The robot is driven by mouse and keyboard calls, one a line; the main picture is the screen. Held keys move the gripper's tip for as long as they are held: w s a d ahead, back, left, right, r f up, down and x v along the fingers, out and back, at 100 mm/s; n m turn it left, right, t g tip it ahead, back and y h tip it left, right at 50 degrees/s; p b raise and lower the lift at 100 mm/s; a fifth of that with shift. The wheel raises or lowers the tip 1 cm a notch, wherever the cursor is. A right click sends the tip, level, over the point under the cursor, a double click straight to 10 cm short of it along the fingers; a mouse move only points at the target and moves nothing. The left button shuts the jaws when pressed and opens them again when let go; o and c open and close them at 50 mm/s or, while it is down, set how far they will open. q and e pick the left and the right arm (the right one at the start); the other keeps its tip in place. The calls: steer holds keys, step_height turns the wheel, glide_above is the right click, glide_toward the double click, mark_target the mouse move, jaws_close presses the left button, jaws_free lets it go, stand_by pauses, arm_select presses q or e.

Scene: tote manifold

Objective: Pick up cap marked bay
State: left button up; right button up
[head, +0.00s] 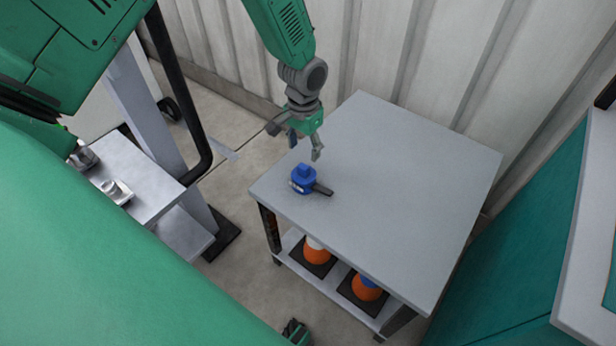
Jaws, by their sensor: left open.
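A blue cap (303,177) sits on the grey tabletop (400,180) near its left corner. It has a raised knob on top, a dark lever-like piece sticking out to the right and a small pale mark on its front, too small to read. My left gripper (305,148) is open and empty, with its fingers pointing down just above and behind the cap. I cannot tell whether a finger touches the cap. My right gripper does not show.
Orange cones (317,252) stand on the table's lower shelf. A metal stand (140,190) with small metal fittings is at left. A corrugated wall (400,50) rises behind, and a teal cabinet (510,240) stands at right. Most of the tabletop is clear.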

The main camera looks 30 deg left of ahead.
mark_target(302, 166)
arm_select(q)
steer(key=f, duration=0.1)
steer(key=a+f, duration=0.1)
steer(key=f, duration=0.2)
steer(key=shift+a, duration=0.35)
steer(key=f, duration=0.1)
steer(key=d+f+b, duration=0.1)
steer(key=f, duration=0.1)
steer(key=shift+w+f, duration=0.1)
steer(key=shift+f, duration=0.15)
steer(key=shift+d+f, duration=0.2)
steer(key=shift+d, duration=0.2)
steer(key=shift+a, duration=0.25)
steer(key=c, duration=0.7)
steer(key=shift+a+f, duration=0.1)
steer(key=shift+a, duration=0.15)
jaws_close()
